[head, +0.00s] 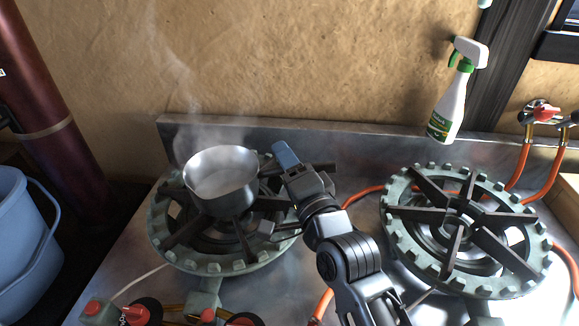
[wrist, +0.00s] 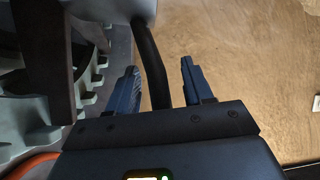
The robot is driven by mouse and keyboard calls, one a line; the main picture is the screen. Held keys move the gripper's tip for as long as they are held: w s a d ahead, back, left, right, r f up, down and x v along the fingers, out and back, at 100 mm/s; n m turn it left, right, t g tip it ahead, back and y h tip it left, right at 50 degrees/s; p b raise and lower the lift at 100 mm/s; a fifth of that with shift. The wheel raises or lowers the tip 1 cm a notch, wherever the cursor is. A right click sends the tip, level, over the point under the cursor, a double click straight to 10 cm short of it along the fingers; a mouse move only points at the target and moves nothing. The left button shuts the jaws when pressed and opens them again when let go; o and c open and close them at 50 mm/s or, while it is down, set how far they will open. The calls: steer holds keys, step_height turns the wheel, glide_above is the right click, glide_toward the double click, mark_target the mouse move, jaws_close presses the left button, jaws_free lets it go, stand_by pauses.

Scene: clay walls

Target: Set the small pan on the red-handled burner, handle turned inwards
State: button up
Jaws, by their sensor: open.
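The small grey metal pan (head: 222,180) sits upright on the left burner (head: 165,245), toward its back. Its dark handle points right, toward my gripper (head: 284,158). In the wrist view the handle (wrist: 152,62) runs between the two blue fingers of my gripper (wrist: 158,75), which are open with a gap on the right side; part of the pan's wall (wrist: 120,8) shows at the top. Red-and-green knobs (head: 135,314) show at the front below the left burner. The right burner (head: 395,235) is empty. My arm covers part of the left burner's right side.
Faint steam rises above the pan. Red taps (head: 543,113) and orange hoses (head: 523,160) are at far right. A blue bucket (head: 20,235) and dark red pipe (head: 50,100) stand left. A clay wall is behind.

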steer(key=r+b+v, duration=0.1)
steer(key=b+v, duration=0.2)
steer(key=v, duration=0.9)
steer(key=shift+f+b, duration=0.4)
